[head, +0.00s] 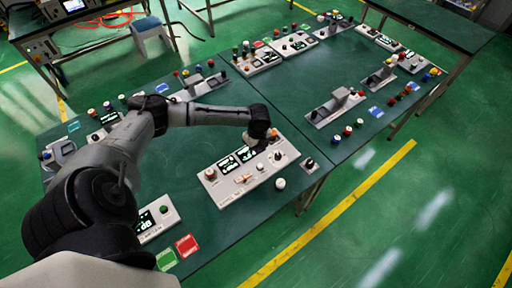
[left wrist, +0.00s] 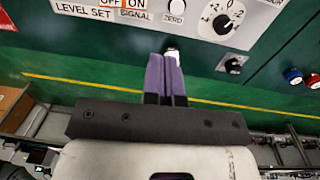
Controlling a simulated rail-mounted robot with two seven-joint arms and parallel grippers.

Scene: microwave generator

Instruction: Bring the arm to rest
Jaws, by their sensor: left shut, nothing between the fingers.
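My left arm reaches in from the left in the head view and ends in a black wrist (head: 259,118) above the back edge of a grey control panel (head: 228,190). The arm hides most of its gripper there. In the left wrist view the purple fingers of my left gripper (left wrist: 170,56) are shut and empty. A small white part shows at their tips, and I cannot tell if they touch it. The panel also shows in the left wrist view (left wrist: 130,12), with its ZERO knob (left wrist: 174,8) and dial (left wrist: 222,20). My right gripper is not in view.
The dark green table (head: 225,240) also carries a white button (head: 280,183), a small black-knobbed box (head: 309,164), red (head: 187,245) and green (head: 167,260) plates, and several other control boxes. A second table (head: 300,95) adjoins it. Green floor is open at the lower right.

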